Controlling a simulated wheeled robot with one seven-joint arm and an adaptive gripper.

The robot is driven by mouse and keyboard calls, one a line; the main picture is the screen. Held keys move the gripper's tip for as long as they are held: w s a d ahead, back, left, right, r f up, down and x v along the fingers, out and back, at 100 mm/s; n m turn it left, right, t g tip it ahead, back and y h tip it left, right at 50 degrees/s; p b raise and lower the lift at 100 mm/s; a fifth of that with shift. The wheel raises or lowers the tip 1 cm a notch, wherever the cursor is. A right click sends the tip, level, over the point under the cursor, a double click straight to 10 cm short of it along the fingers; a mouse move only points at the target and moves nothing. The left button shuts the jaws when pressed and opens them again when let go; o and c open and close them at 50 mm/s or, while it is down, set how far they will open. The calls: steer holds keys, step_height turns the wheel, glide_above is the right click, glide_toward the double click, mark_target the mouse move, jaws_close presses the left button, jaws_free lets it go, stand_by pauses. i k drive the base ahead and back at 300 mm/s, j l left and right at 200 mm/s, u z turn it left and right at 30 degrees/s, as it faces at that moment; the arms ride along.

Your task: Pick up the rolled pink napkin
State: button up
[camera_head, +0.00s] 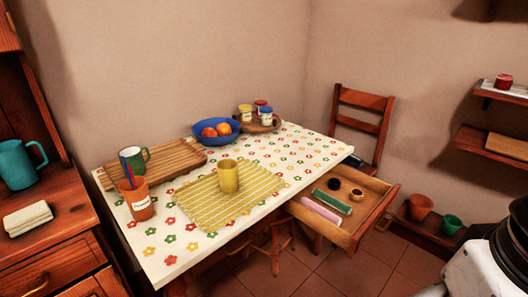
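The rolled pink napkin (321,211) lies in the open drawer (346,238) at the front right of the table. It is the item nearest the drawer's front left side. A green roll (332,201) lies beside it, roughly parallel. My gripper is not in view; only a white and black part of my own body shows at the lower right edge.
A small dark round item (334,184) and a ring-like item (357,194) are also in the drawer. The table (158,246) holds a yellow mug (228,176) on a striped mat, a blue fruit bowl (216,139) and jars. A chair (361,117) stands behind.

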mark_target(332, 218)
steer(key=i+j+z, duration=0.6)
steer(key=j+z, duration=0.2)
steer(key=i+j+z, duration=0.2)
steer(key=j+z, duration=0.25)
